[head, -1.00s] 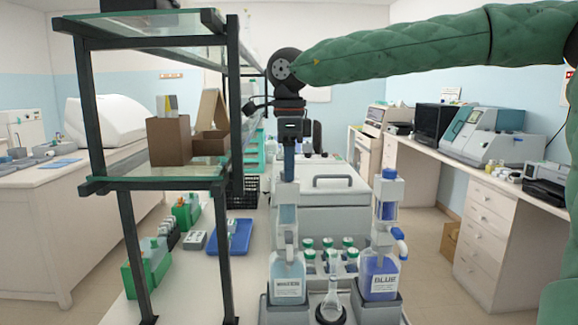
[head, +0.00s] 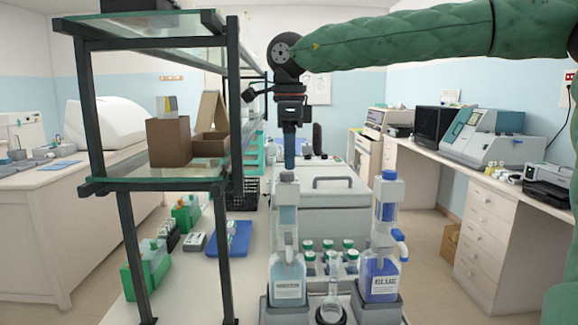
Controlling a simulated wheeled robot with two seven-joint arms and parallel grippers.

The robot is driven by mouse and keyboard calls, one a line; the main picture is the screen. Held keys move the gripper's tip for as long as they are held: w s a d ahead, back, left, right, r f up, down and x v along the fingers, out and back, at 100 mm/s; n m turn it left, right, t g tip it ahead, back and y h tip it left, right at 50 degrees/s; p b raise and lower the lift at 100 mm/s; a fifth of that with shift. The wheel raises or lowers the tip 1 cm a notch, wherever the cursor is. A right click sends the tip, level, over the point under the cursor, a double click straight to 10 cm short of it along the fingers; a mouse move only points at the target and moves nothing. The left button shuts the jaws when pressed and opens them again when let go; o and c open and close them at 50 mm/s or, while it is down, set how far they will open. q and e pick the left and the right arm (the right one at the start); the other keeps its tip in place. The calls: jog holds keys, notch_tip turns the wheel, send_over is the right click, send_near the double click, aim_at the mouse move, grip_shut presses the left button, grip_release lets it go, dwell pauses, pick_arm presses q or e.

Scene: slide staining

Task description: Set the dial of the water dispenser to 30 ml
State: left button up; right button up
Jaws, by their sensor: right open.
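The water dispenser (head: 288,262) is the clear bottle with a white label, standing in a grey holder at the front centre. Its light grey top (head: 287,177) and pale upper column are upright; I cannot read any dial setting. My right gripper (head: 289,164) points straight down above this top, with its dark blue fingers lined up over it. It is open with nothing visible in it. A small gap or light contact with the top is hard to tell. My left gripper is not in view.
A blue dispenser (head: 380,272) labelled BLUE stands close on the right. A flask (head: 332,300) stands between them, with several green-capped bottles (head: 328,246) behind. A glass-shelved rack (head: 236,200) rises on the left, and a grey box (head: 325,205) stands behind.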

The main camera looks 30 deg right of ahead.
aim_at(289, 172)
notch_tip(289, 172, up, 5)
jog(key=shift+f, duration=0.15)
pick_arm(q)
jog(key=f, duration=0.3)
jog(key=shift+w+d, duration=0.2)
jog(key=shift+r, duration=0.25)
